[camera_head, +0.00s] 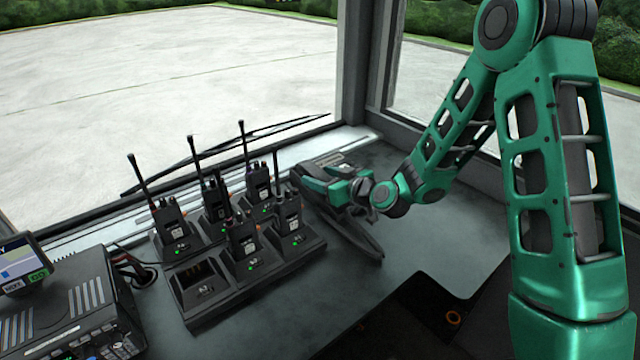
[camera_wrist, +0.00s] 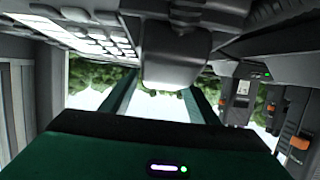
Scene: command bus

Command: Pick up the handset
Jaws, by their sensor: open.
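A dark desk phone with a keypad (camera_head: 330,160) lies on the dashboard right of the radios. In the wrist view its light keys (camera_wrist: 85,38) show at the upper left. A dark rounded block, which looks like the end of the handset (camera_wrist: 175,62), shows between my two green fingers. In the head view my gripper hides most of the handset. My gripper (camera_head: 306,182) is open and reaches in from the right, low over the phone. In the wrist view my gripper (camera_wrist: 158,84) has its fingers either side of the block; I cannot tell whether they touch it.
Several handheld radios (camera_head: 243,243) with antennas stand in a black charger (camera_head: 205,290) just left of my gripper. One front slot is empty. A radio console (camera_head: 75,300) sits at the far left. The window and its pillar (camera_head: 352,60) rise behind. The dashboard is clear at right (camera_head: 440,240).

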